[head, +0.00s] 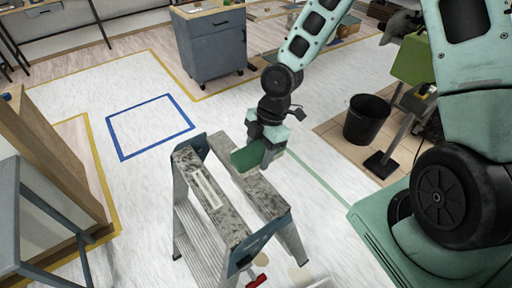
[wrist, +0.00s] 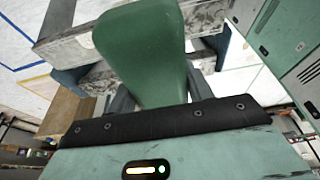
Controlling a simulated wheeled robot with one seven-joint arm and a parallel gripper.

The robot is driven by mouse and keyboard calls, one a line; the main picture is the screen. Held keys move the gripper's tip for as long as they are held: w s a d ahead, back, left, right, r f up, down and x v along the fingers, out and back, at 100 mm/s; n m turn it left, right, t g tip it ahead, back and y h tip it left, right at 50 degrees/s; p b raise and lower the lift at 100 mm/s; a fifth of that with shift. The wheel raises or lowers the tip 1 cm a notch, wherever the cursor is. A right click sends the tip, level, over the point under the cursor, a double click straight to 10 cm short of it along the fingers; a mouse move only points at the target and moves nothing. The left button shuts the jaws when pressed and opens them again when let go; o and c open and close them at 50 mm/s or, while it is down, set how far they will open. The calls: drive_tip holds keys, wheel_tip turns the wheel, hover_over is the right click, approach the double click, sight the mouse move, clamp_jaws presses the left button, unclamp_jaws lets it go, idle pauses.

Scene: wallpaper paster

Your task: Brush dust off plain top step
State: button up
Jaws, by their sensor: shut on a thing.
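A stepladder stands in the middle of the head view with two dusty, speckled top steps. The left step (head: 207,188) carries a pale rectangular strip. The right step (head: 262,196) is plain, with grey dust patches over it. My gripper (head: 264,150) is over the far end of the plain step, shut on a green brush (head: 246,158). In the wrist view the brush's rounded green body (wrist: 143,45) points away over the dusty steps (wrist: 75,47). Its bristles are hidden, and I cannot tell whether it touches the step.
A black bucket (head: 367,119) stands at right, beside a green-topped stand (head: 411,60). A grey drawer cabinet (head: 212,48) is at the back. A wooden bench (head: 50,160) is at left. A red-handled thing (head: 257,281) lies near the ladder. The blue-outlined floor area is clear.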

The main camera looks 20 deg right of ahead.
drive_tip(key=shift+d+r+p, duration=0.1)
drive_tip(key=shift+d+p, duration=0.05)
drive_tip(key=shift+p, duration=0.2)
drive_tip(key=b, duration=0.5)
hover_over(256, 182)
drive_tip(key=d, duration=0.1)
wheel_tip(256, 182, down, 7)
drive_tip(key=shift+w+r, duration=0.1)
drive_tip(key=shift+f, duration=1.2)
idle(1.6)
drive_tip(key=shift+f, duration=0.15)
drive_tip(key=shift+c, duration=0.5)
drive_tip(key=shift+r, duration=0.2)
idle(0.5)
drive_tip(key=shift+f, duration=0.15)
idle(0.3)
idle(0.3)
drive_tip(key=shift+w+a, duration=0.2)
drive_tip(key=shift+w, duration=0.8)
drive_tip(key=shift+w+a, duration=0.2)
drive_tip(key=shift+w, duration=0.8)
drive_tip(key=shift+w+a, duration=0.2)
drive_tip(key=shift+w, duration=0.8)
